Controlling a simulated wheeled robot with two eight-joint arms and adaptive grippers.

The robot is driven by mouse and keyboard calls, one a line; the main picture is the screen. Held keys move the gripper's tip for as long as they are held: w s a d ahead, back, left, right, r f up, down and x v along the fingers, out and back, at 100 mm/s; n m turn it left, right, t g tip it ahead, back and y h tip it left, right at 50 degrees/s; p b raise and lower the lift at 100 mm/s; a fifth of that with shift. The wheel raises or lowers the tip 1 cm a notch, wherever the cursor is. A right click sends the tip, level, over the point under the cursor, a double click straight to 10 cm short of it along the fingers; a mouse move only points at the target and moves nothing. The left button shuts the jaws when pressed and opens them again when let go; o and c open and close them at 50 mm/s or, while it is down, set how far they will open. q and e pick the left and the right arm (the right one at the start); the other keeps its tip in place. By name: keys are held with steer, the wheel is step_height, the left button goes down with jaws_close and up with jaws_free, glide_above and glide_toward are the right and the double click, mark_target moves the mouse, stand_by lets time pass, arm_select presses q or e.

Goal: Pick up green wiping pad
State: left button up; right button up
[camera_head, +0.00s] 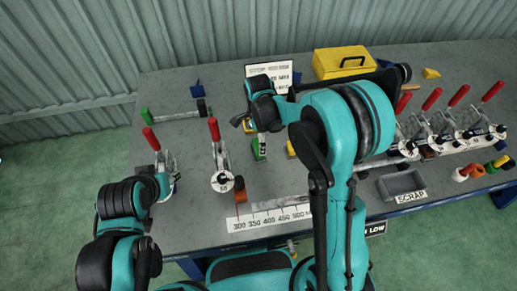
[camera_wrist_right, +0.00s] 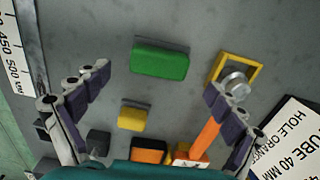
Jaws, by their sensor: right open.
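The green wiping pad (camera_wrist_right: 160,60) is a small green block lying on the grey table. In the right wrist view it sits in the upper middle, ahead of and between the spread fingers of my right gripper (camera_wrist_right: 158,78). Those fingers are open, with nothing held between them. In the head view the pad (camera_head: 259,150) shows just below my right gripper (camera_head: 250,132), partly hidden by it. I cannot tell the exact height of the fingers above the pad. My left arm is at the left of the head view, but its gripper does not show.
In the right wrist view a yellow block (camera_wrist_right: 132,118) lies near the left finger, and a yellow frame with a metal part (camera_wrist_right: 237,82) lies by the right finger. Red-handled clamps (camera_head: 220,158) stand on the table. A grey scrap tray (camera_head: 402,184) is at right.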

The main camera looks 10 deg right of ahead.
step_height(320, 180, down, 5)
steer(key=shift+f+b, duration=0.15)
steer(key=shift+b, duration=0.9)
steer(key=shift+s, duration=0.1)
steer(key=c, duration=1.3)
